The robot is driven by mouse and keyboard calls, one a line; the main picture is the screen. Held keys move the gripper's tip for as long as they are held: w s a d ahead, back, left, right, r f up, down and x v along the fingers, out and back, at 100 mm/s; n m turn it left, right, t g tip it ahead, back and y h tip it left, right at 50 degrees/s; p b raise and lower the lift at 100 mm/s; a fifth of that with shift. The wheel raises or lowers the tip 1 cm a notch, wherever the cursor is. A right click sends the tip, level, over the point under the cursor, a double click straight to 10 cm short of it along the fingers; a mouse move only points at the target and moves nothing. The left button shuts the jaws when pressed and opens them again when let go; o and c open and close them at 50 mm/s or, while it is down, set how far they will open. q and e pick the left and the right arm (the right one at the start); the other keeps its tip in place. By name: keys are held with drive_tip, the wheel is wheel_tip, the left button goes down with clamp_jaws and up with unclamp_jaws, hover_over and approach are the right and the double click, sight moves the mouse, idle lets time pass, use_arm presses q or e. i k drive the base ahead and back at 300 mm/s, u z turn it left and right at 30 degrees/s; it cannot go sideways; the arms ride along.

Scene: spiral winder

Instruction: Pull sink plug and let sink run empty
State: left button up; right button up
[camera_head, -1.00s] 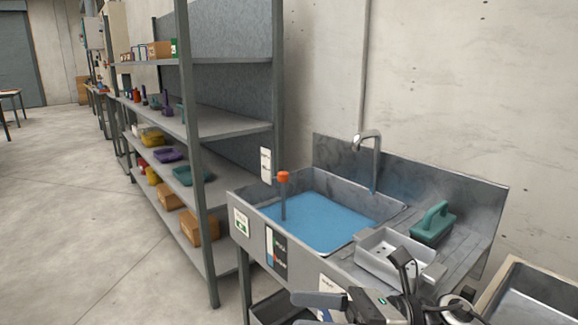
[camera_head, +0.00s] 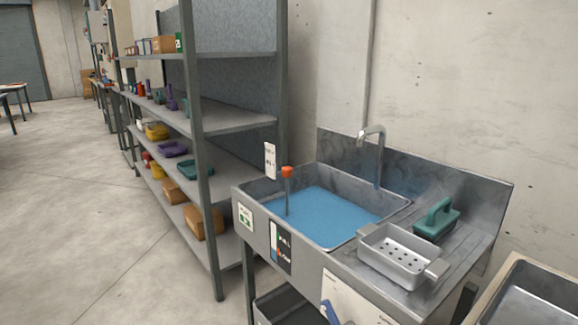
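The steel sink (camera_head: 262,185) holds blue water (camera_head: 325,215) that covers its floor. A plug rod with an orange knob (camera_head: 287,172) stands upright at the left side of the basin, its grey stem going down into the water. Its lower end is hidden by the water. The curved tap (camera_head: 372,135) rises at the back of the sink, and I cannot see water flowing from it. Neither of my grippers is in view.
A shelf rack (camera_head: 205,180) stands close left of the sink. A dark bin is below. Open floor (camera_head: 85,215) lies further left.

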sight(287, 171)
drive_tip(key=u, duration=1.95)
drive_tip(key=i, duration=1.25)
drive_tip(key=z, duration=3.05)
